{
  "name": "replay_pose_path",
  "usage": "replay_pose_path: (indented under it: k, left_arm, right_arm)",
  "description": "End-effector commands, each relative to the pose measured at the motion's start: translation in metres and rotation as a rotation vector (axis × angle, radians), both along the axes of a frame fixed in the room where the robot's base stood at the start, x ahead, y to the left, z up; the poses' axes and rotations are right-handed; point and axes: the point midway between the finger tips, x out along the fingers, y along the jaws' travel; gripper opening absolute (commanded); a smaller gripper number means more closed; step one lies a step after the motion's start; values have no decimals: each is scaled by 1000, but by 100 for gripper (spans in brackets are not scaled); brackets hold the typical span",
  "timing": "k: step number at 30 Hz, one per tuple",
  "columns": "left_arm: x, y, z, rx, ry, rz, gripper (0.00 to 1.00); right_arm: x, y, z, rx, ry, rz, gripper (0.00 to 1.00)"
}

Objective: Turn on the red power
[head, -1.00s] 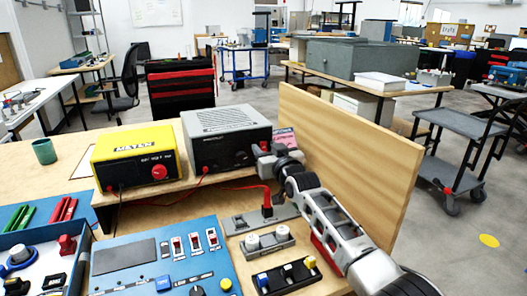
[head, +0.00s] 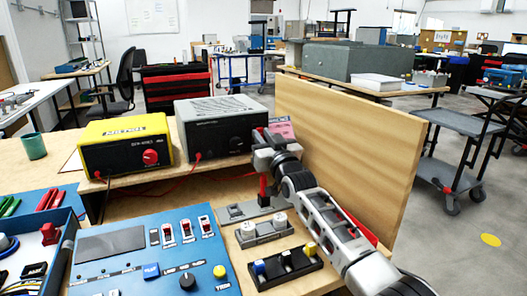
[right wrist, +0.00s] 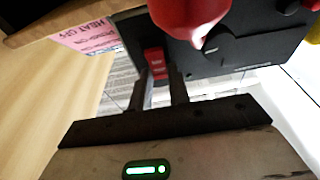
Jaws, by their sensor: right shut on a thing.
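The grey power supply (head: 222,118) stands on the wooden shelf, its black front facing me. In the right wrist view, its black panel (right wrist: 265,35) carries a small red rocker switch (right wrist: 154,62) and a dark knob (right wrist: 221,45). My right gripper (head: 257,150) is at the right end of this front and covers the switch in the head view. In the wrist view its fingers (right wrist: 163,80) lie on either side of the red switch, shut on it. A blurred red part (right wrist: 190,12) is close above them in the picture. My left gripper is not in view.
A yellow meter box (head: 124,140) stands left of the supply. A red upright part (head: 263,187) is just below my right gripper. A pink sign (head: 283,128) and a tall wooden panel (head: 340,150) are at the right. The blue control panel (head: 120,275) lies in front.

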Motion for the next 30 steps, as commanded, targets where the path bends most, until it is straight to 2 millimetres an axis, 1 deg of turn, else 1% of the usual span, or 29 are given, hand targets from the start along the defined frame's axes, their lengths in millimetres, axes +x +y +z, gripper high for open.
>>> replay_pose_path:
  k: [1,2,13,14,15,16,25,30]
  left_arm:
    - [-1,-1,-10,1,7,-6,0]
    - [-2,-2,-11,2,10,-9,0]
    - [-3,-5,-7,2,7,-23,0]
    - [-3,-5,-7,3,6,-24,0]
    - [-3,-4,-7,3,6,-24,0]
    - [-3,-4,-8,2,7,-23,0]
    - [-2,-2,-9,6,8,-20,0]
    - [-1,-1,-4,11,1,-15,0]
  right_arm:
    - [0,0,-4,3,-14,0,0]
    - [0,0,-4,5,-19,0,0]
    - [0,0,0,10,-30,0,0]
    - [0,0,1,10,-30,0,24]
    - [0,0,0,10,-30,0,35]
    - [0,0,0,10,-30,0,40]
    - [-1,0,0,10,-29,0,40]
    - [-11,-3,-3,11,-28,1,40]
